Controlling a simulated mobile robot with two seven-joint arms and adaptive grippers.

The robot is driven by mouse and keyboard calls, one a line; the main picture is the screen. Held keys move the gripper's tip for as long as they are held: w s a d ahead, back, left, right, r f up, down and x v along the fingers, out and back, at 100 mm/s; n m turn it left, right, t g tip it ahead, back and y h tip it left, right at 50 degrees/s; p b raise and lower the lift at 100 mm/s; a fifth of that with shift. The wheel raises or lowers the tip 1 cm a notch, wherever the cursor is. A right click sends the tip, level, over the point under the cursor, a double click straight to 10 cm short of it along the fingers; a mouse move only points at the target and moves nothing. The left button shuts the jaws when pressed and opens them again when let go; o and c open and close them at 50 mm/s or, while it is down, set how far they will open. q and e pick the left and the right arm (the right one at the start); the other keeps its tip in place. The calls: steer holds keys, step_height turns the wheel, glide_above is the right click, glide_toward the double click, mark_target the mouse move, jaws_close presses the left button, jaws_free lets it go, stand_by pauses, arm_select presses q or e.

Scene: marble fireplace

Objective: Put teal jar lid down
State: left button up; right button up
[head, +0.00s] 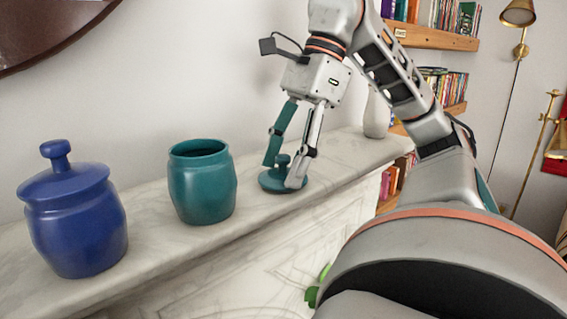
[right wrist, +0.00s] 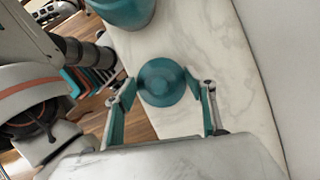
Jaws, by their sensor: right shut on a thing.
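The teal jar lid (head: 272,183) is a round disc with a knob, on or just above the marble mantel, right of the teal jar. My right gripper (head: 284,172) reaches down from above and is shut on the lid, with its fingers on either side of the knob. In the right wrist view the lid (right wrist: 160,82) lies between the two fingers. I cannot tell whether its underside touches the marble. The open teal jar (head: 202,184) stands upright without a lid. It also shows in part at the top of the right wrist view (right wrist: 124,10). My left gripper is not in view.
The marble mantel (head: 150,235) is a narrow shelf with a front edge and a wall behind. A lidded blue jar (head: 72,222) stands at the left end. A white vase (head: 376,115) stands at the far right end, beyond my gripper. Bookshelves (head: 432,38) are further back.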

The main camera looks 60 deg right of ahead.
steer(key=shift+f, duration=0.1)
steer(key=shift+f, duration=0.1)
steer(key=o, duration=1.1)
steer(key=shift+r, duration=0.25)
steer(key=shift+d+r, duration=0.2)
steer(key=shift+r, duration=0.15)
steer(key=p+v, duration=0.2)
steer(key=v, duration=0.9)
steer(key=shift+s+p, duration=0.1)
steer(key=shift+p, duration=0.25)
